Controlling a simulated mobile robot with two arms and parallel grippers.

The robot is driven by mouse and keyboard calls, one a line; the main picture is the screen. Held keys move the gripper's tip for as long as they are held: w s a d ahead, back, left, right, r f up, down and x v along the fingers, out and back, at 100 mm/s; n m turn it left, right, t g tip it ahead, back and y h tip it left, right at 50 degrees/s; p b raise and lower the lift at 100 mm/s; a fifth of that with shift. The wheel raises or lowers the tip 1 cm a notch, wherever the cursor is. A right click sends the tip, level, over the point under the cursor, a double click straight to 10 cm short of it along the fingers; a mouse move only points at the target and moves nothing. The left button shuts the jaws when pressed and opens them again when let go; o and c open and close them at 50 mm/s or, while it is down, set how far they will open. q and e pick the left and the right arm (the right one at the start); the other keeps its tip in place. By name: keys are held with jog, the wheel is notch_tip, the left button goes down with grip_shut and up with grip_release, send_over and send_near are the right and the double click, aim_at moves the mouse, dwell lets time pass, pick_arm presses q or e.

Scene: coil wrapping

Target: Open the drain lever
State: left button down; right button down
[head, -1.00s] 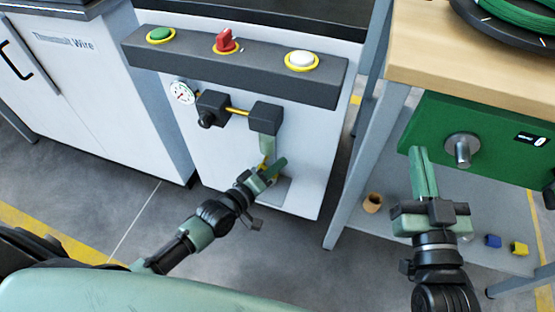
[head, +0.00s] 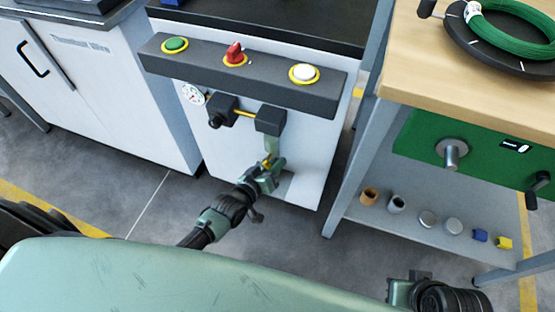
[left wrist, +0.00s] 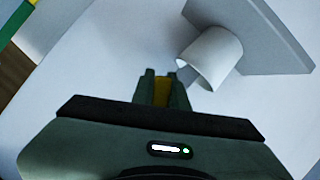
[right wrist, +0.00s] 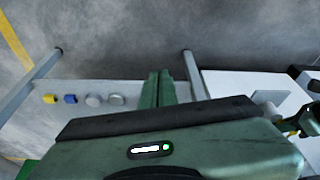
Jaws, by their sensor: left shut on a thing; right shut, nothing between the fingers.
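The drain lever (head: 267,162) is a small yellow part low on the white machine front, below a black block (head: 270,119) with a pale green bowl (head: 271,145). My left gripper (head: 273,168) is shut on it. In the left wrist view the yellow lever (left wrist: 161,90) sits between the two fingertips, beside a pale open-ended tube (left wrist: 212,58). The fingers hide much of the lever in the head view. My right gripper (right wrist: 157,88) is shut and empty, with its fingers together; in the head view only its wrist end shows at the bottom right.
A dark panel (head: 330,91) with green, red and white controls is above, and a round gauge (head: 192,94) is beside the black fittings. At right stands a wooden-topped bench (head: 440,75) with a green wire coil. Several small items lie on its lower shelf (head: 370,216).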

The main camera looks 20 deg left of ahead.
pick_arm(q)
jog(key=shift+a+m+y+p, duration=0.3)
jog(key=shift+m+y+p, duration=0.45)
jog(key=shift+p, duration=0.5)
jog(key=shift+a+f+m+g+y+p, duration=0.15)
jog(key=shift+a+m+y+p, duration=0.25)
jog(key=shift+m, duration=0.25)
jog(key=shift+a+f+m+g+y+p, duration=0.15)
jog(key=shift+m+y+p, duration=0.1)
jog(key=shift+m+p, duration=0.3)
jog(key=shift+a+m+y, duration=0.2)
jog(key=shift+m+y, duration=0.1)
jog(key=shift+m, duration=0.15)
pick_arm(e)
notch_tip(320, 180, down, 17)
jog(key=g, duration=0.1)
jog(key=shift+a, duration=0.15)
pick_arm(q)
jog(key=c, duration=1.4)
grip_release()
